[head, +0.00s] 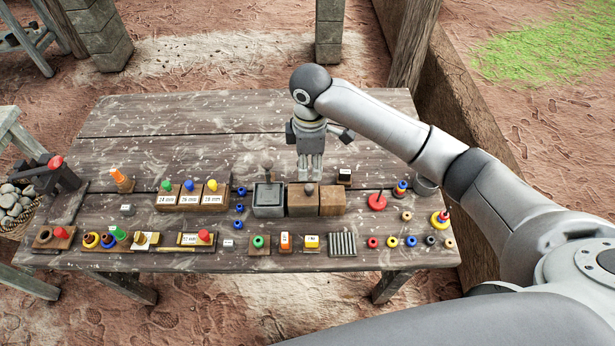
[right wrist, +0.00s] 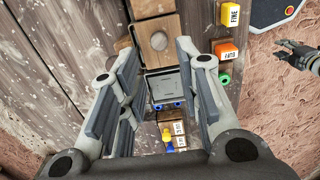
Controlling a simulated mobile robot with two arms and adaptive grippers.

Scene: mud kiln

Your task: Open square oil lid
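I cannot tell which top is the oil lid. My right gripper (head: 311,178) points down over the wooden box. In the right wrist view my right gripper (right wrist: 158,50) is open and empty, with the knob (right wrist: 158,41) between its fingers and the grey top (right wrist: 167,87) below. What looks like my left gripper (right wrist: 296,54) shows small at the right edge.
Blocks with green, blue and yellow knobs (head: 192,197) stand left of the grey box. Coloured rings and a ribbed grey plate (head: 343,244) lie along the front. A black-topped block (head: 345,176) stands close right of my gripper. The back of the table (head: 190,120) is clear.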

